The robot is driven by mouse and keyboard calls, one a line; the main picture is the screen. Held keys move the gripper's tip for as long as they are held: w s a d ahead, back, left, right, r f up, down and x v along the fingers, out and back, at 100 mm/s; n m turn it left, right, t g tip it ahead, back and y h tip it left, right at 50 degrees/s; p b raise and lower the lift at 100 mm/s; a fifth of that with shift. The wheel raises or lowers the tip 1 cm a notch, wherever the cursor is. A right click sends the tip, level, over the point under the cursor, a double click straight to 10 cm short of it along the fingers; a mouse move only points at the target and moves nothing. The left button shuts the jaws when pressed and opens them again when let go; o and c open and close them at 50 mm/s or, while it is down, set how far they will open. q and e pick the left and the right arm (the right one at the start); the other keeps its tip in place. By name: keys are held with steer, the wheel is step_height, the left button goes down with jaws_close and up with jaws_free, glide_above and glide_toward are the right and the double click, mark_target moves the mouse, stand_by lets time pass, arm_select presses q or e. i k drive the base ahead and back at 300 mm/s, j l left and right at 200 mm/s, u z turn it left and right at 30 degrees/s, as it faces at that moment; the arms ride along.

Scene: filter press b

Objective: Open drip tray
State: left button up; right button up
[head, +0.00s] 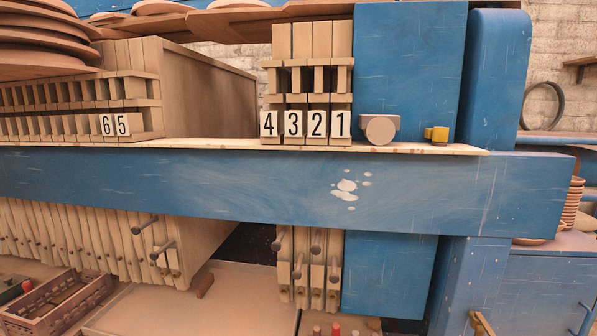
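A broad tan tray (238,300), which looks like the drip tray, spans the bottom of the view below the hanging filter plates. Its far rim shows behind and under the plates, and its near part is cut off by the picture's bottom edge. I cannot tell from this view whether it is open or closed. Neither of my grippers is in view.
A blue beam (280,190) crosses the view above the tray. Numbered plates (306,124) stand on its ledge, with a gap to the plates at left. A brown crate (58,303) is at lower left. A brass-coloured part (481,323) shows at lower right.

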mark_target(243, 300)
steer(key=j+z, duration=0.25)
steer(key=j, duration=0.4)
steer(key=j+z, duration=0.25)
steer(key=j, duration=0.4)
steer(key=j+z, duration=0.25)
steer(key=j, duration=0.4)
steer(key=k+j+z, duration=0.2)
steer(key=j, duration=0.45)
steer(key=i, duration=0.1)
